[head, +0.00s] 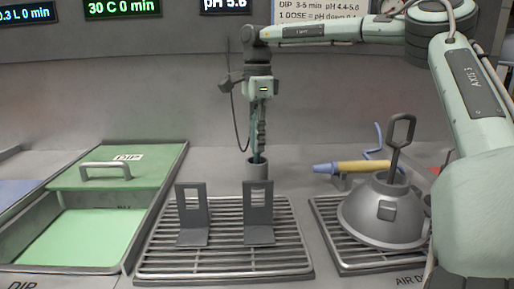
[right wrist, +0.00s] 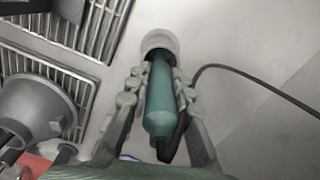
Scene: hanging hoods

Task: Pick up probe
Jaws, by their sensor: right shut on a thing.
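The probe (right wrist: 159,100) is a teal cylinder with a black cable at one end. In the right wrist view it lies between the fingers of my right gripper (right wrist: 157,82), which is shut on it. In the head view my right gripper (head: 260,120) points down with the probe, just above a grey cup (head: 257,170) behind the racks. The probe's lower tip reaches the cup's mouth, and how deep it sits is hidden. The cup's pale round rim (right wrist: 159,42) also shows in the right wrist view. My left gripper is not in view.
A wire rack (head: 225,262) with two upright grey brackets (head: 193,215) stands in front of the cup. A grey hood (head: 385,214) with a loop handle sits on the right rack. A yellow and blue tool (head: 350,167) lies behind it. A green-lidded tank (head: 115,172) is at left.

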